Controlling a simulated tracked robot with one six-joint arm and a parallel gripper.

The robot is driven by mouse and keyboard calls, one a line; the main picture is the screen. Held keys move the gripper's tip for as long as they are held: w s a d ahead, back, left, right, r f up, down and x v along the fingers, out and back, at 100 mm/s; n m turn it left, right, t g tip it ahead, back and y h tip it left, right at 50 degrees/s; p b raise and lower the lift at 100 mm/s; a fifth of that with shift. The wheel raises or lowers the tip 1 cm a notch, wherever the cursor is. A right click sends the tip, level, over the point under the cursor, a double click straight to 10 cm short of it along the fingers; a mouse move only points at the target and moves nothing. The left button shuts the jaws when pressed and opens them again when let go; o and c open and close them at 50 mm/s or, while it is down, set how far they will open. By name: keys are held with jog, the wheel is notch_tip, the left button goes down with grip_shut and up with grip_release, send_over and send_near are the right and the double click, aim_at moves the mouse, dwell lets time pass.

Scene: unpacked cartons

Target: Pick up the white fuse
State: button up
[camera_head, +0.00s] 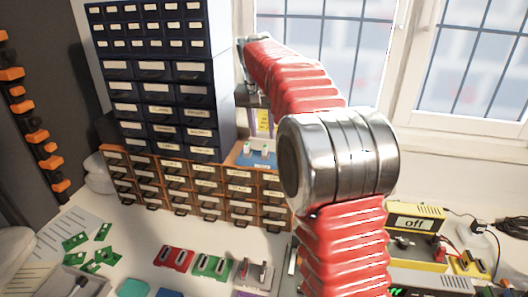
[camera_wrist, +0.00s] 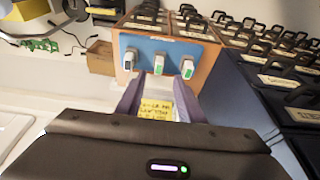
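Small upright fuses stand in a row on a blue panel on top of the brown drawer cabinet. The wrist view shows a left fuse (camera_wrist: 128,59) that looks white and grey, a middle fuse (camera_wrist: 159,63) with a white body and a green patch, and a right fuse (camera_wrist: 187,68) in white and green. In the head view, two fuses are clear, one (camera_head: 247,148) left of the other (camera_head: 265,151). My gripper (camera_wrist: 162,88) is open and empty, its purple fingers apart just short of the row, roughly in line with the middle fuse. It also shows in the head view (camera_head: 262,132).
A tall dark-blue drawer cabinet (camera_head: 165,85) stands close to the left of my gripper. The brown drawer cabinet (camera_head: 190,190) is below. A yellow note (camera_wrist: 157,109) shows between my fingers. Green circuit boards (camera_head: 100,255) and a power supply (camera_head: 415,222) lie on the bench.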

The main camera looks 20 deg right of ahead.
aim_at(265, 146)
jog(key=shift+d+f, duration=0.1)
jog(key=shift+f, duration=0.25)
jog(key=shift+x, duration=2.65)
jog(key=shift+r, duration=0.1)
grip_shut()
